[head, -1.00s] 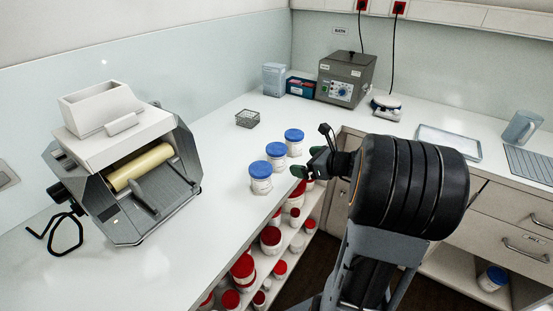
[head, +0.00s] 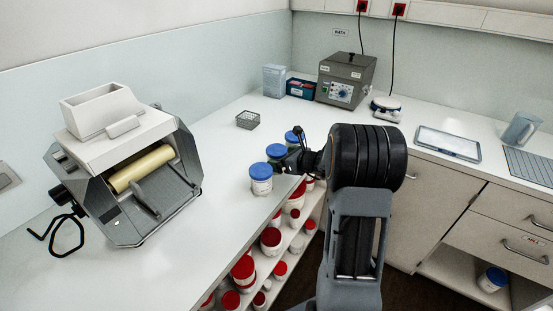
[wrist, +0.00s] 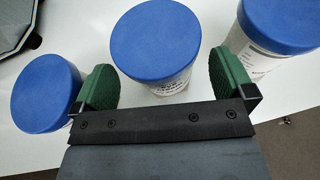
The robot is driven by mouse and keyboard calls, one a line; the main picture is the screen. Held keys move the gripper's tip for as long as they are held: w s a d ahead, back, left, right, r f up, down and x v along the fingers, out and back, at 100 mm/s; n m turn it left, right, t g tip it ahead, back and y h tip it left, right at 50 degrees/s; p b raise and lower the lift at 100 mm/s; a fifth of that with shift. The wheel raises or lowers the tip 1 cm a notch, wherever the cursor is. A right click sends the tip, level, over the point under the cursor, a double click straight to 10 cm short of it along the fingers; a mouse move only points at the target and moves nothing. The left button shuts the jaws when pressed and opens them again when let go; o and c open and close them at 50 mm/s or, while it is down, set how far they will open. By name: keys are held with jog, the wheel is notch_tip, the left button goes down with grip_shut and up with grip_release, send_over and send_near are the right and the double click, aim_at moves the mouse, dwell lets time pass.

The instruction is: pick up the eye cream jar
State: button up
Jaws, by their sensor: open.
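Three white jars with blue lids stand in a row on the counter: a front jar (head: 261,180), a middle jar (head: 276,152) and a rear jar (head: 291,136). Their labels are too small or hidden to read, so I cannot tell which is the eye cream jar. My gripper (head: 284,164) is just right of the middle jar and partly covers it and the rear jar. In the wrist view my open gripper (wrist: 165,84) has green pads apart, with the middle jar (wrist: 156,45) ahead between them. The left jar (wrist: 46,92) and right jar (wrist: 280,25) lie outside the pads.
A mill with a cream roller (head: 140,168) stands on the left counter. A small wire basket (head: 247,120) and a grey heating bath (head: 346,78) are farther back. Shelves below the counter edge hold several red-lidded jars (head: 270,238). The counter left of the jars is clear.

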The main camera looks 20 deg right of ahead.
jog(key=shift+x, duration=0.9)
jog(key=c, duration=0.8)
jog(key=shift+c, duration=1.1)
jog(key=shift+r, duration=0.15)
